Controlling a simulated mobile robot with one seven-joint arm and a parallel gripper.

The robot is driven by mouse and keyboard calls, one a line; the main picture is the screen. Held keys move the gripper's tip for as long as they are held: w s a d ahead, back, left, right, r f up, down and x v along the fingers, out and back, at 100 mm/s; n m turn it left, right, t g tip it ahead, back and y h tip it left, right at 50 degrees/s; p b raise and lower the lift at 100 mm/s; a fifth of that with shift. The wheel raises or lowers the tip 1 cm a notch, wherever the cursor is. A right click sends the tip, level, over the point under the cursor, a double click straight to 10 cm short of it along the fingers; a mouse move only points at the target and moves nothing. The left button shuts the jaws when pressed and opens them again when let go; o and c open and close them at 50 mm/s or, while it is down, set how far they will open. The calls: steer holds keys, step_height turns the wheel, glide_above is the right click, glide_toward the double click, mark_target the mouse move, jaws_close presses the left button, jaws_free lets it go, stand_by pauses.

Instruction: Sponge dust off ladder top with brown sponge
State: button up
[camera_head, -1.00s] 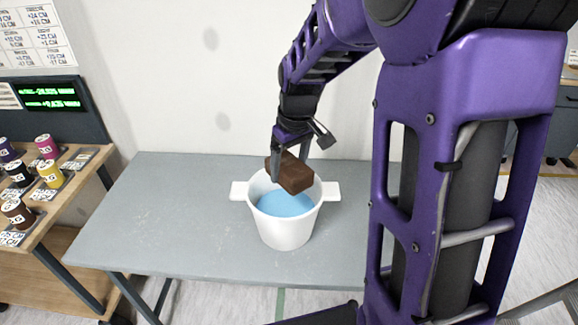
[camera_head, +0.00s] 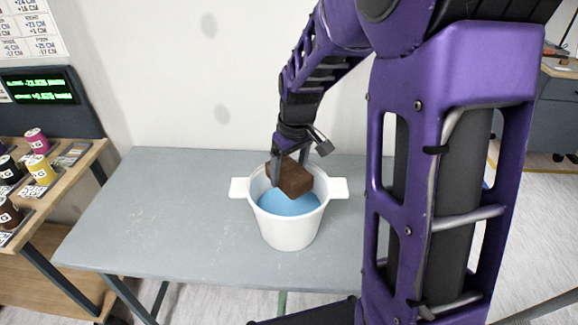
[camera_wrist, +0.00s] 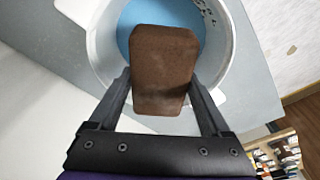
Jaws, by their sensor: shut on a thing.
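The brown sponge (camera_head: 290,178) is a dark block held between the fingers of my gripper (camera_head: 289,163). My gripper is shut on it. The sponge hangs at the mouth of the white bucket (camera_head: 288,235), over the blue liquid (camera_head: 290,204) inside. In the wrist view, the sponge (camera_wrist: 163,65) lies between the two fingers, with the blue liquid behind it. I cannot tell whether the sponge touches the liquid. No ladder top can be made out for certain in these frames.
The bucket stands on a grey table (camera_head: 150,220) with free room to its left. A wooden stand with several coloured spools (camera_head: 40,170) is at the left. A wall lies behind the table. A display (camera_head: 40,90) shows green text.

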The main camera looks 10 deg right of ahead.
step_height(320, 180, down, 8)
steer(key=b, duration=0.5)
steer(key=shift+r, duration=0.1)
stand_by(0.4)
steer(key=shift+f, duration=1.5)
